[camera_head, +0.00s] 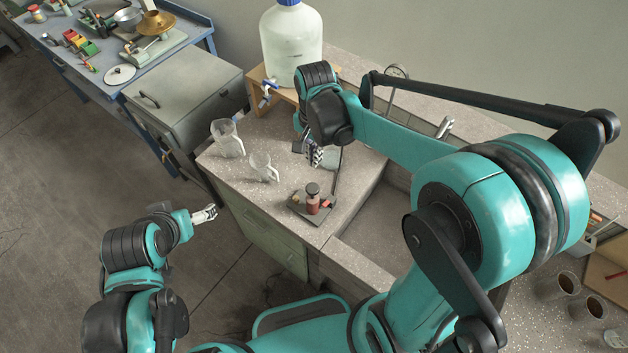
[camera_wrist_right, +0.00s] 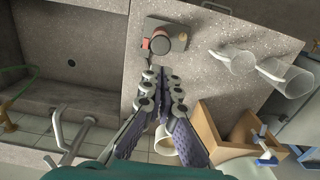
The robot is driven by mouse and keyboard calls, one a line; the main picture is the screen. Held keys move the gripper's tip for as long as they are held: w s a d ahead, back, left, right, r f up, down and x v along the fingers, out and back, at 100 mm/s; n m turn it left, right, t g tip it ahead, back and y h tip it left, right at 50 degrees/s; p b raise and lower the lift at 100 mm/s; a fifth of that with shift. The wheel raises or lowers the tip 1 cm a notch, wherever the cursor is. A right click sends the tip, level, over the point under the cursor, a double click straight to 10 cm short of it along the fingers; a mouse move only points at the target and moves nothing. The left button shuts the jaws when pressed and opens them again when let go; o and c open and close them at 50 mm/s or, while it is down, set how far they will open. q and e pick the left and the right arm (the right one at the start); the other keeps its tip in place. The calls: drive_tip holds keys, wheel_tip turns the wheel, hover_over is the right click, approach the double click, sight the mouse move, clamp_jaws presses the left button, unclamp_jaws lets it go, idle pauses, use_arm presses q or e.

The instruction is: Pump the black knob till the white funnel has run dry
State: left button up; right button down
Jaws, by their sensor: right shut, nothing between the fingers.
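The black knob (camera_head: 313,188) tops a small red pump body (camera_head: 313,204) on a dark base plate (camera_head: 297,207) near the bench's front edge. The knob also shows at the top of the right wrist view (camera_wrist_right: 160,45). My right gripper (camera_head: 314,158) is above the bench behind the pump, shut and empty, apart from the knob. In the right wrist view its fingertips (camera_wrist_right: 161,74) are together, just below the knob. A white vessel, apparently the funnel (camera_wrist_right: 165,146), is partly hidden behind the fingers; its contents are unclear. My left gripper (camera_head: 205,214) hangs off the bench's left side.
Two clear jugs (camera_head: 228,140) (camera_head: 263,167) stand left of the pump. A large bottle (camera_head: 290,42) with a blue-handled tap stands on a wooden stand (camera_head: 257,77) behind. A sink (camera_head: 370,215) lies right of the pump. Brown cups (camera_head: 568,283) are at far right.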

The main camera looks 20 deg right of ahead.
sight(313, 188)
wheel_tip(313, 188, down, 12)
drive_tip(key=b, duration=0.2)
drive_tip(key=shift+a+b, duration=0.15)
drive_tip(key=shift+b, duration=0.15)
